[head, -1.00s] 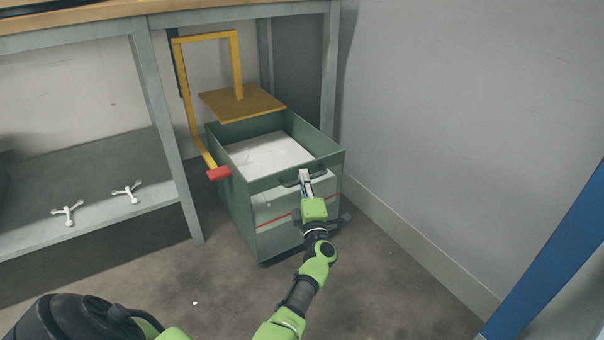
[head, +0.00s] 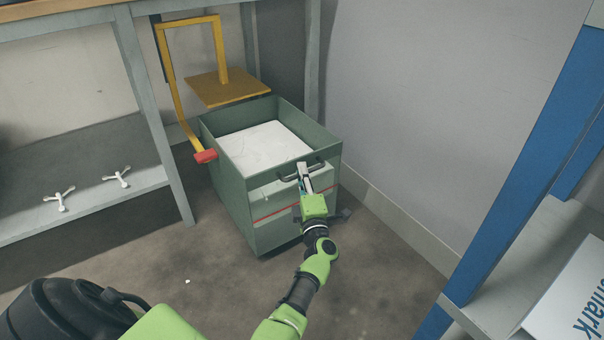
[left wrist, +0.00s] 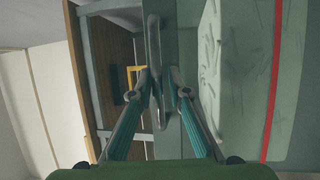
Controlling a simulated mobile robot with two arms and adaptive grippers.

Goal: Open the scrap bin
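The scrap bin (head: 225,185) is an open-topped green box on the floor with pale material (head: 262,148) inside. Its front has a red stripe and a dark bar handle (head: 287,178) near the top edge. My left gripper (head: 304,172) is at this handle. In the left wrist view the handle (left wrist: 154,45) runs between the two fingertips (left wrist: 159,78), which are closed around it. The bin stands partly out from the workbench, in front of a yellow plate (head: 228,88) on a yellow arm. My right gripper is not in view.
A grey workbench leg (head: 158,120) and a low shelf (head: 90,170) with white three-armed pieces stand left of the bin. A grey wall (head: 420,100) runs along its right. A blue post (head: 520,190) rises at right.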

